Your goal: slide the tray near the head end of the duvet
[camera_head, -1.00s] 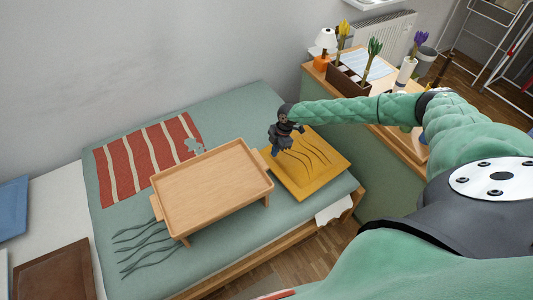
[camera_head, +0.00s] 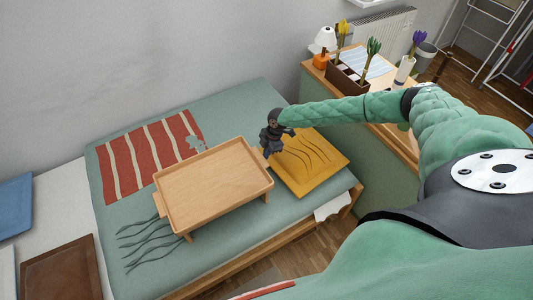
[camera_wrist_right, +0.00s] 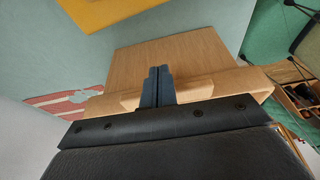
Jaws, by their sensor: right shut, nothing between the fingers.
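The light wooden tray (camera_head: 213,185) stands on short legs on the green duvet (camera_head: 245,105). It also shows in the wrist view (camera_wrist_right: 185,55). My right gripper (camera_head: 268,153) is beside the tray's right-hand edge, between it and the yellow cushion (camera_head: 325,155). In the wrist view its dark fingers (camera_wrist_right: 160,72) are together and empty, overlapping the tray's rim in the picture. I cannot tell whether they touch the tray. My left gripper is not in view.
A red-and-white striped patch (camera_head: 125,165) lies on the bed behind the tray's left side. A cabinet (camera_head: 310,85) at the right carries a lamp (camera_head: 325,40) and a brown planter (camera_head: 345,78). The wall runs behind the bed; bare duvet lies between wall and tray.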

